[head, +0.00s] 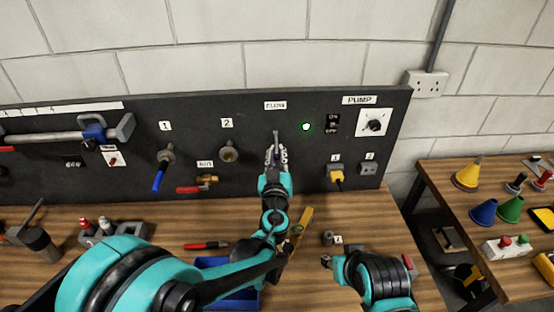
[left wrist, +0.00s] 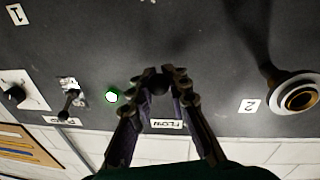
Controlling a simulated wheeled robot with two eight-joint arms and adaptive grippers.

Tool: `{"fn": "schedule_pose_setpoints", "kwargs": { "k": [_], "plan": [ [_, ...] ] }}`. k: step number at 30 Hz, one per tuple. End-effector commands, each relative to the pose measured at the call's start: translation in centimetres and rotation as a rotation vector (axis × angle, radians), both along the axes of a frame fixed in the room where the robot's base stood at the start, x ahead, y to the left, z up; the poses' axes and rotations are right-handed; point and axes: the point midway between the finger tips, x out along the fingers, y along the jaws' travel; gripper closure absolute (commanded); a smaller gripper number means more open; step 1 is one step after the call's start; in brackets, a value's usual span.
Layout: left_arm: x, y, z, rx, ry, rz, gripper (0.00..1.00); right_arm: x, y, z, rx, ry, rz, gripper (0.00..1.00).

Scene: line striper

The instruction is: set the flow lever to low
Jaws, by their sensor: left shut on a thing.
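The flow lever (head: 276,136) is on the dark panel below the white FLOW label (head: 275,105). My left gripper (head: 277,154) reaches up to it, shut on the lever. In the left wrist view, which is upside down, my left gripper's fingers (left wrist: 160,86) close around the lever's dark end, and the FLOW label (left wrist: 167,124) shows between them. The fingers hide much of the lever, and no low mark is readable. My right gripper (head: 330,262) is low over the bench at the right; its fingers are too small to judge.
A lit green lamp (head: 306,127) is right of the lever. The pump knob (head: 374,125) and a small switch (head: 333,124) are farther right. Valve 2 (head: 228,152) and a red-handled tap (head: 200,184) are to the left. A blue tray (head: 244,298) is under my left arm.

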Motion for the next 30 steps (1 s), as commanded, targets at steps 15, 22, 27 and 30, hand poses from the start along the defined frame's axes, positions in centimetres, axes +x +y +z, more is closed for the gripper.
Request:
{"fn": "schedule_pose_setpoints", "kwargs": {
  "k": [15,22,27,30],
  "plan": [
    [0.06,0.01,-0.09,0.001,-0.02,0.0,1.0,0.0,0.0,-0.45,0.0,0.0,0.0,0.6],
    [0.08,0.02,-0.08,0.001,-0.02,0.0,0.61,0.0,0.0,-0.45,0.0,0.0,0.0,0.6],
    [0.05,0.02,-0.08,0.001,-0.02,0.0,0.61,0.0,0.0,-0.45,0.0,0.0,0.0,0.6],
    [-0.47,0.03,-0.11,0.001,-0.02,-0.001,0.61,0.0,0.0,-0.45,0.0,0.0,0.0,0.6]
  ]
}}
